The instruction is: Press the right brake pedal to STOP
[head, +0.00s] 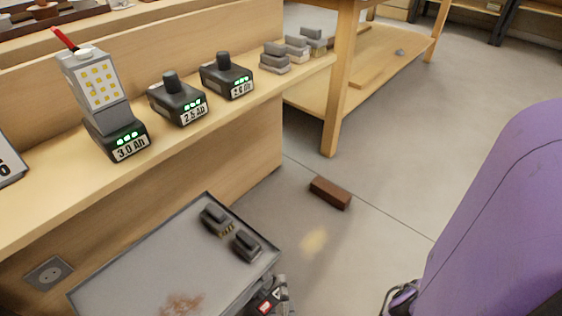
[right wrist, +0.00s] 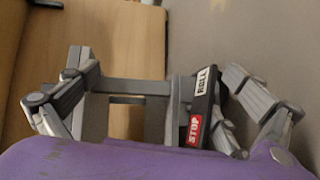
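The brake pedal is in the right wrist view (right wrist: 202,105), a dark pedal with a white ROLL label at its far end and a red STOP label at its near end. In the head view a pedal with a red label (head: 265,306) sits at the bottom edge, by the cart's near right corner. My right gripper (right wrist: 155,80) has its fingers spread wide, with the pedal appearing between them; I cannot tell whether it touches. In the head view only a bit of that gripper (head: 400,298) shows below my purple arm. My left gripper is out of view.
The grey cart top (head: 150,268) carries two small dark batteries. The wooden bench (head: 190,140) beside it holds several battery packs. A brown block (head: 330,193) lies on the floor. Open floor (head: 400,150) stretches to the right of the cart.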

